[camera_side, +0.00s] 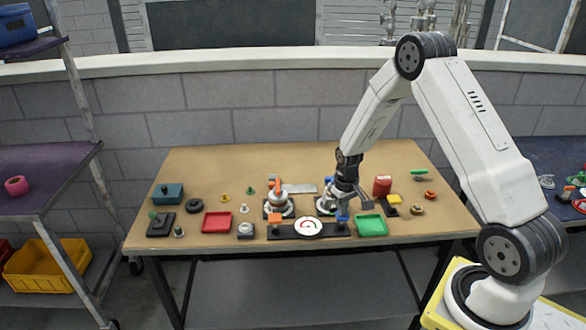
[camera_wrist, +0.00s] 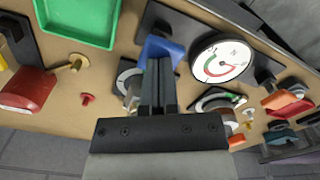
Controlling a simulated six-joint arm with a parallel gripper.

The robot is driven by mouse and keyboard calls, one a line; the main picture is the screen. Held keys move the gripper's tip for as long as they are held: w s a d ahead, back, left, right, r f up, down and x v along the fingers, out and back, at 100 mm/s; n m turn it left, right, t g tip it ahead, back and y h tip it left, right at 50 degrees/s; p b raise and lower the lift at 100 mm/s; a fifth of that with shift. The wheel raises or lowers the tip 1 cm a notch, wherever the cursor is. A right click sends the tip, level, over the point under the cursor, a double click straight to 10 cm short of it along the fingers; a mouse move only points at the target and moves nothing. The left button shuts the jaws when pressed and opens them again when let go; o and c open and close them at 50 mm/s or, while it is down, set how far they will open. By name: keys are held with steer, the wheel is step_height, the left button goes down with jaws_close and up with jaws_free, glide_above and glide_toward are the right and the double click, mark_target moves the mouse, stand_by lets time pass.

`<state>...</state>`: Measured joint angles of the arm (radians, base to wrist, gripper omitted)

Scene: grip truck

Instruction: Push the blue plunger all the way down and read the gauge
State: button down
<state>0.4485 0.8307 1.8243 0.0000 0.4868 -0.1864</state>
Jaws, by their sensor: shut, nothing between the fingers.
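The white round gauge (camera_side: 308,228) sits on a long black base between an orange block and the blue plunger (camera_side: 342,216). In the wrist view the gauge (camera_wrist: 219,62) shows a coloured arc and a needle; its reading is too small to tell. The blue plunger (camera_wrist: 160,47) is at the base's end nearest the green tray. My gripper (camera_side: 346,202) is shut and empty, pointing down at the blue plunger. In the wrist view my fingertips (camera_wrist: 158,66) overlap the plunger's near edge; I cannot tell whether they touch it.
A green tray (camera_side: 371,226) stands right of the gauge base, a red tray (camera_side: 217,222) left of it. An orange-handled fixture (camera_side: 278,203) is behind the gauge. A red can (camera_side: 382,186) and a yellow block (camera_side: 394,199) stand right of my gripper. The table's back strip is clear.

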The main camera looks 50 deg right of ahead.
steer(key=shift+f, duration=1.05)
stand_by(0.7)
steer(key=shift+r, duration=2.25)
steer(key=shift+r, duration=0.1)
steer(key=shift+r, duration=2.4)
